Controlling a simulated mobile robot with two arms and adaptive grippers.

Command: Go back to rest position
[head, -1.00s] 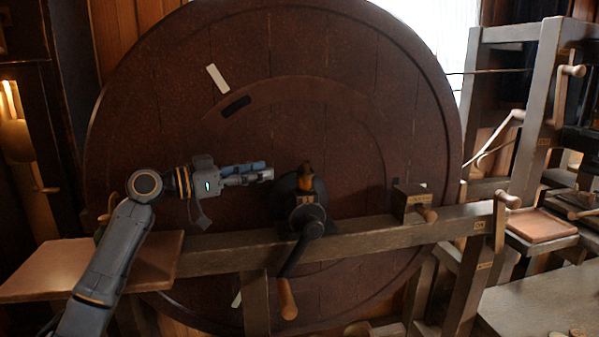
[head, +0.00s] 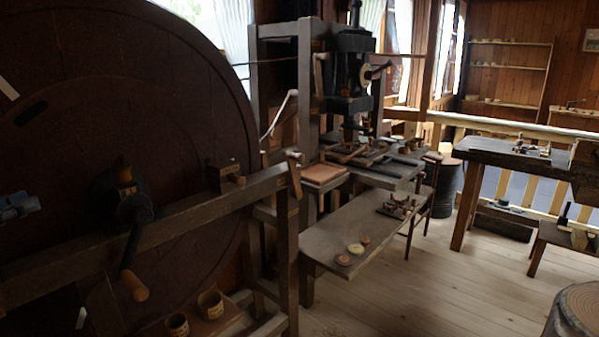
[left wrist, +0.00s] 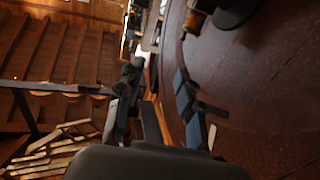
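My left gripper (head: 20,205) shows only in part at the left edge of the head view, in front of the big dark wooden wheel (head: 190,110). In the left wrist view its two fingers (left wrist: 156,85) stand apart with nothing between them, so it is open and empty. The crank (head: 132,240) with its wooden handle is to the right of the gripper, on the beam (head: 185,222); the gripper is apart from it. My right gripper is not in view.
A low bench (head: 345,230) with small round pieces stands right of the wheel, before a black press (head: 350,75). A dark table (head: 500,155) stands further right. A stump (head: 582,305) is at the lower right. The plank floor (head: 430,290) between is clear.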

